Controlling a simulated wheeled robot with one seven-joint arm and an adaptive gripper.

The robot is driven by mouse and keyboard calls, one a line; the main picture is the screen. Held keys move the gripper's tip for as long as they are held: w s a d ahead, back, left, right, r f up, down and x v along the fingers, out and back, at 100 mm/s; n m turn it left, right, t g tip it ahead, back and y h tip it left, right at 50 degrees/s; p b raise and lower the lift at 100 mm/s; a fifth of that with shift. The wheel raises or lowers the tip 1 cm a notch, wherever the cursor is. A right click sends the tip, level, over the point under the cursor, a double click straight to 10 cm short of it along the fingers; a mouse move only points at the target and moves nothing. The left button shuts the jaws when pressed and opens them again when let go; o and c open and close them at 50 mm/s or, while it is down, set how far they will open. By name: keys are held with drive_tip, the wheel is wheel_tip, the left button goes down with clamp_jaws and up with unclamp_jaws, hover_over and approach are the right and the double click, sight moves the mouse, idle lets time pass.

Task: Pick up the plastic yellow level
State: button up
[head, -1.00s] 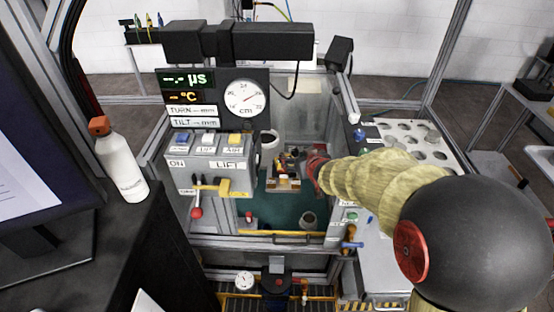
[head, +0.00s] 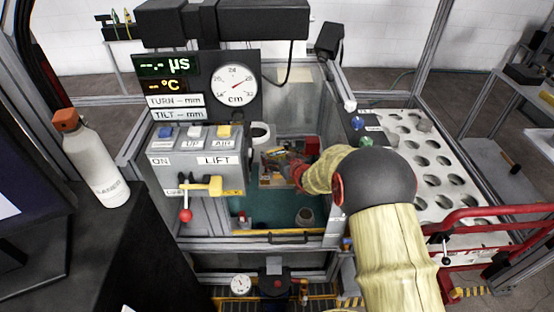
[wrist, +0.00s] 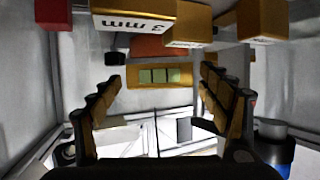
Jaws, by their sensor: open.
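In the wrist view, a yellow bar with green windows, which looks like the plastic yellow level (wrist: 160,75), lies crosswise ahead of my gripper (wrist: 161,80). My gripper's two fingers are spread, one toward each end of the bar, with nothing held between them. The bar appears to lie beyond the fingertips; I cannot tell the exact gap. In the head view, my gripper (head: 283,166) is inside the bay, among small coloured items. The level cannot be made out clearly there.
Yellow blocks, one marked 3 mm (wrist: 137,22), and a red block (wrist: 53,12) sit close along the top of the wrist view. In the head view, the LIFT control box (head: 197,160) stands left of the bay. A grey cup (head: 305,217) stands on the green floor.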

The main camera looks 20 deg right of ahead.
drive_tip(key=shift+w+f, duration=0.1)
drive_tip(key=shift+w, duration=0.35)
drive_tip(key=shift+c, duration=0.6)
drive_tip(key=c, duration=1.3)
drive_tip(key=shift+c, duration=0.2)
